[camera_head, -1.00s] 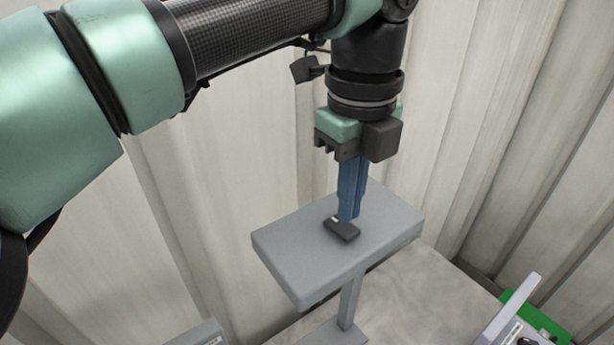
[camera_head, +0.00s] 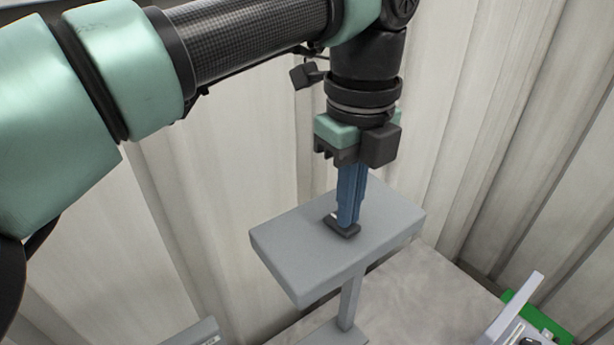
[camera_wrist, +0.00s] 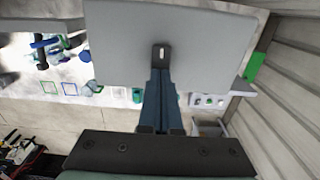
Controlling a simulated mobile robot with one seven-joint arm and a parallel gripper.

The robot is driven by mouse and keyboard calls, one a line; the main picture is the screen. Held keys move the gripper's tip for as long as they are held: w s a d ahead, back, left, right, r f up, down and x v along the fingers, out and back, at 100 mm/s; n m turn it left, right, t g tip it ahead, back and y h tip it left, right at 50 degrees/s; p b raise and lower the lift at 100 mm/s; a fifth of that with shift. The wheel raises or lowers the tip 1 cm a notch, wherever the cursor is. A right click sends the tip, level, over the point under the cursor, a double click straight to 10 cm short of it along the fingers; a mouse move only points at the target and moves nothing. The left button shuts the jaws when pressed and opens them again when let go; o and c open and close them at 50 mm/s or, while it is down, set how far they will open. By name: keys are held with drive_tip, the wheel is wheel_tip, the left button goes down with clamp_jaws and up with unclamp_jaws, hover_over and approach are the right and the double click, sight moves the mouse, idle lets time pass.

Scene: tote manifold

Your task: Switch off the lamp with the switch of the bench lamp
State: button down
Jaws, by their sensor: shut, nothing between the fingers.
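The bench lamp (camera_head: 290,262) is a grey slab-shaped head on a thin post (camera_head: 350,298), and its head also fills the upper middle of the wrist view (camera_wrist: 120,45). A small dark switch (camera_head: 330,219) sits on top of the head. In the wrist view the switch (camera_wrist: 161,49) shows a light mark just beyond the fingertips. My gripper (camera_head: 348,226) points down with its blue fingers shut and empty. Its tips are at the switch and hide part of it; they look to be touching it. The wrist view shows the shut fingers (camera_wrist: 160,75) too.
A pale bench top (camera_head: 420,295) lies below the lamp. A green item (camera_head: 540,318) and a grey panel (camera_head: 512,312) stand at the lower right. Corrugated walls (camera_head: 520,120) rise close behind. Several small tools (camera_wrist: 55,48) lie left in the wrist view.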

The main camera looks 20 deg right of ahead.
drive_tip(key=shift+f+b, duration=0.3)
drive_tip(key=shift+f, duration=0.15)
drive_tip(key=shift+r, duration=0.2)
drive_tip(key=shift+r+p, duration=0.6)
drive_tip(key=shift+p, duration=0.05)
drive_tip(key=shift+r+p, duration=1.95)
drive_tip(key=shift+r, duration=0.9)
drive_tip(key=shift+f, duration=0.1)
